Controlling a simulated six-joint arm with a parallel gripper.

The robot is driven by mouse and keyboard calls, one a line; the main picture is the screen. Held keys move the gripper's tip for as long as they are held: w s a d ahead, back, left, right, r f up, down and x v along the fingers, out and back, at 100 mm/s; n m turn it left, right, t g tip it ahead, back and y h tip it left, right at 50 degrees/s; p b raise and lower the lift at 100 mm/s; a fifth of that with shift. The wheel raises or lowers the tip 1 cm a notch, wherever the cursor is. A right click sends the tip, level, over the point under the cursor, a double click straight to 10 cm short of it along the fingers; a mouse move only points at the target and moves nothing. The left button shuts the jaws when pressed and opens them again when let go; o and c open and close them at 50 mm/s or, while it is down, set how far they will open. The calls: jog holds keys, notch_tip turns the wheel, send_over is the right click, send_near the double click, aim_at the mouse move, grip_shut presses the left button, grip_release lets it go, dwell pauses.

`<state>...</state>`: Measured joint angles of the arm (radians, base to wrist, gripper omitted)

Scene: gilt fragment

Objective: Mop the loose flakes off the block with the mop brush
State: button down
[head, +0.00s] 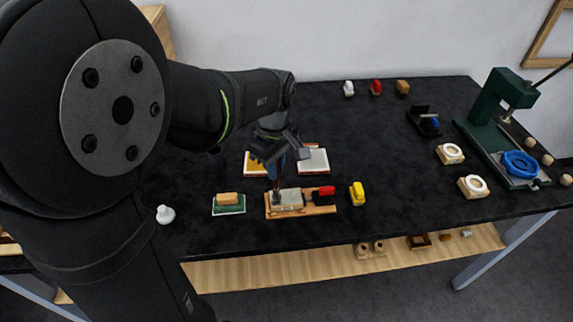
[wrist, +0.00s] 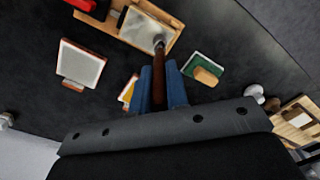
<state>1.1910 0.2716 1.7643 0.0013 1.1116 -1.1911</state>
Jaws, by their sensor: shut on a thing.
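The block (head: 291,197), pale with a greyish top, sits on a wooden board (head: 319,209) beside a red piece (head: 326,191). The block (wrist: 138,29) and board also show at the top of the wrist view. My gripper (head: 273,163) is above the board's left part. It is shut on the mop brush (wrist: 159,82), whose dark brown handle stands between the blue fingers (wrist: 162,88). The brush's tip is at or just over the block's edge; I cannot tell whether it touches. Individual flakes are too small to make out.
A green pad with a tan piece (head: 227,199) is left of the board; a yellow object (head: 357,194) is right. Two flat trays (head: 314,160) lie behind. A white knob-shaped item (head: 165,214) stands near the front edge. A green press (head: 498,110) is far right. The table's centre-right is clear.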

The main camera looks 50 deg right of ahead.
jog(key=shift+s+d, duration=1.6)
jog(key=shift+d, duration=0.7)
jog(key=shift+w+a, duration=2.4)
notch_tip(320, 180, up, 8)
jog(key=w+a+r+m, duration=0.1)
jog(key=w+m, duration=0.3)
jog(key=w, duration=0.7)
jog(key=w+a+r+m, duration=0.1)
jog(key=w+m, duration=0.3)
jog(key=w, duration=0.8)
jog(key=shift+w+a, duration=0.2)
jog(key=shift+a, duration=0.55)
jog(key=shift+r, duration=0.1)
